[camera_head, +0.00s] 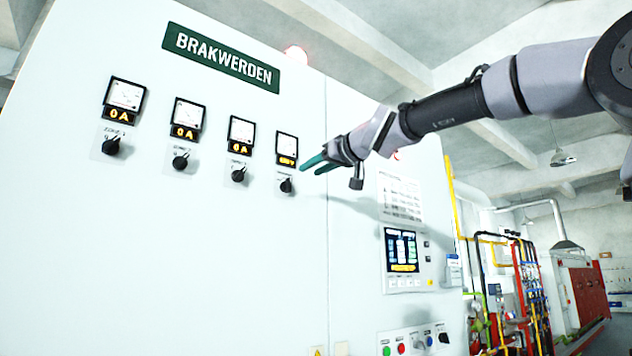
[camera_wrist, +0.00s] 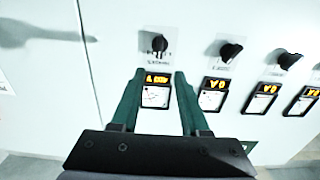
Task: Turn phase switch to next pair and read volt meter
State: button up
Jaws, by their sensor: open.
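The phase switch (camera_head: 286,185) is a black knob at the right end of a row on the white cabinet. It also shows in the wrist view (camera_wrist: 160,43). The volt meter (camera_head: 287,149) sits directly above it, with a dial and a lit amber readout too small to read surely. My gripper (camera_head: 310,164) is open and empty, just right of this meter and above right of the switch. In the upside-down wrist view its teal fingers (camera_wrist: 159,73) frame the volt meter (camera_wrist: 156,96), with the knob beyond the tips. I cannot tell any contact.
Three more meters, such as the leftmost (camera_head: 124,95), show 0 A above similar knobs. A touch panel (camera_head: 403,250) and push buttons (camera_head: 401,348) are lower right on the cabinet. Coloured pipes (camera_head: 520,270) stand beyond. The space before the cabinet face looks clear.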

aim_at(291, 179)
jog(key=x, duration=1)
jog(key=shift+w+a+r, duration=0.15)
jog(key=shift+w+r, duration=0.15)
jog(key=shift+w, duration=0.05)
jog(key=shift+f, duration=0.1)
grip_shut()
